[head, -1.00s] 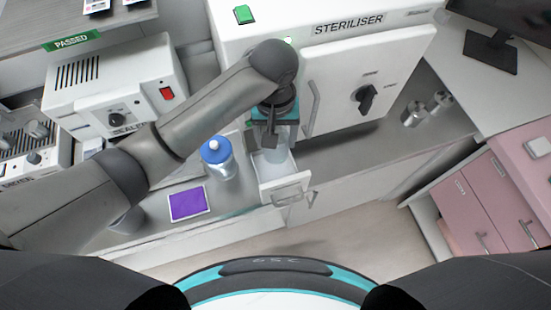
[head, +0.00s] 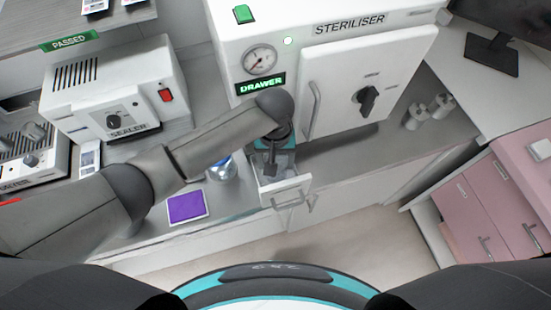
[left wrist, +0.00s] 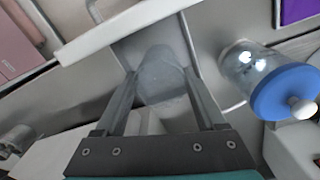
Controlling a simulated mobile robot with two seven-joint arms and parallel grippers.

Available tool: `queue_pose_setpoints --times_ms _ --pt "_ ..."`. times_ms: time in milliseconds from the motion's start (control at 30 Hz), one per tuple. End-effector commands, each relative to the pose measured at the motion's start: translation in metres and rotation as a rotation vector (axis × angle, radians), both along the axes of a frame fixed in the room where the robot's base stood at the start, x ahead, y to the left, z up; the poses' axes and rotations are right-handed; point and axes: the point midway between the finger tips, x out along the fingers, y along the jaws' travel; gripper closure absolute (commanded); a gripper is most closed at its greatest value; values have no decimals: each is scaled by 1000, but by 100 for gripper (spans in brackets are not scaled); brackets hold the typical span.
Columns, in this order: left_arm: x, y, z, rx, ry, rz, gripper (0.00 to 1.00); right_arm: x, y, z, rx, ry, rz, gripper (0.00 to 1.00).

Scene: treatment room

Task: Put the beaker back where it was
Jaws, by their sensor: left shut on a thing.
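The beaker (left wrist: 160,72) is clear, greyish and see-through. In the left wrist view it stands between the two fingers of my left gripper (left wrist: 162,98), which is shut on it. In the head view my left gripper (head: 272,172) is over the open white drawer (head: 290,188) below the steriliser, and hides the beaker. The left wrist view shows the drawer's front panel (left wrist: 125,28) just beyond the beaker. I cannot tell whether the beaker touches the drawer floor. My right gripper is not in view.
A clear jar (head: 222,170) with a blue lid (left wrist: 287,92) stands beside the drawer, partly behind my arm. A purple pad (head: 187,206) lies on the counter. The steriliser (head: 335,70) has a lit "DRAWER" sign (head: 260,84). Metal containers (head: 428,112) stand at the right.

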Motion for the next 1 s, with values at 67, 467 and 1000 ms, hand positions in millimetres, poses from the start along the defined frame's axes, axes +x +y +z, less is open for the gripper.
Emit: queue_pose_setpoints --times_ms 67,467,1000 --pt "0 0 -3 0 2 1 87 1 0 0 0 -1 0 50" --pt "0 0 -3 0 1 1 0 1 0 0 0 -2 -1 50" --pt "0 0 63 -4 -2 0 0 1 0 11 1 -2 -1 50"
